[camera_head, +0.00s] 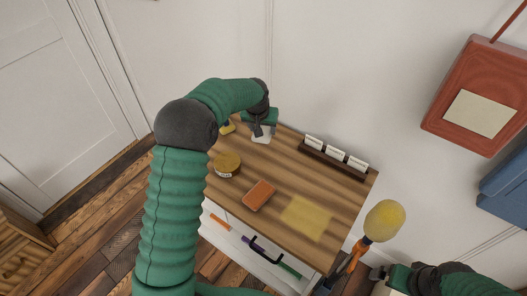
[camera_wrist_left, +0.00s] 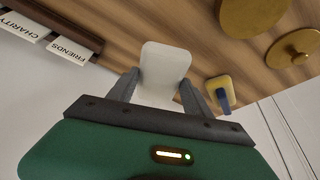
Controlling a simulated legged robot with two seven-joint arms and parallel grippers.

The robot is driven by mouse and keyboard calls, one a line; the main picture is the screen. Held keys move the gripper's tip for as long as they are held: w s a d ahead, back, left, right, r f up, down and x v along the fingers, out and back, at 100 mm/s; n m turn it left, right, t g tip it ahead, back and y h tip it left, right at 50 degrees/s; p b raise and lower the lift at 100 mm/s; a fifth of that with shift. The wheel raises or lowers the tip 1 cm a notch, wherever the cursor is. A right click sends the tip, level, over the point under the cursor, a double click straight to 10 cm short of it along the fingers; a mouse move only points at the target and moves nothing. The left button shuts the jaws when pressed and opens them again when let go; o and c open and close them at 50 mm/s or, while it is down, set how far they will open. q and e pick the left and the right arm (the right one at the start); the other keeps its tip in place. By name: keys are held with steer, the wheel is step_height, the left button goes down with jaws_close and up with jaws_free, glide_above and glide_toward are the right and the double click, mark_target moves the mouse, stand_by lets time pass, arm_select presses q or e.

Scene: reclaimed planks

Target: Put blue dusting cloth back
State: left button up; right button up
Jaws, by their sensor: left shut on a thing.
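I cannot make out a blue dusting cloth for certain in either view. My left gripper (camera_head: 262,130) is over the back left part of the wooden top. In the left wrist view it (camera_wrist_left: 160,88) is shut on a white rounded block (camera_wrist_left: 165,70), which sits between its fingers. The same white block (camera_head: 262,138) shows under the gripper in the head view. A flat yellow cloth (camera_head: 307,217) lies on the front right of the top. My right gripper (camera_head: 385,275) is at the lower right, and its jaw opening is unclear.
The wooden top (camera_head: 285,165) holds a round brass tin (camera_head: 227,164), an orange block (camera_head: 258,195) and a rack of white label cards (camera_head: 335,157). A yellow-headed duster (camera_head: 384,220) stands at right. Red (camera_head: 470,100) and blue (camera_head: 508,185) items are by the wall.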

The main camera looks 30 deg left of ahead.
arm_select(q)
steer(key=f, duration=0.6)
steer(key=shift+w+a, duration=0.25)
steer(key=shift+a, duration=0.05)
steer(key=f, duration=0.1)
steer(key=d+f, duration=0.1)
steer(key=f, duration=0.1)
steer(key=shift+d, duration=0.15)
steer(key=shift+a+f, duration=0.15)
steer(key=shift+a, duration=0.05)
steer(key=o, duration=1.2)
steer(key=shift+a, duration=0.25)
steer(key=shift+d, duration=0.1)
steer(key=shift+d, duration=0.1)
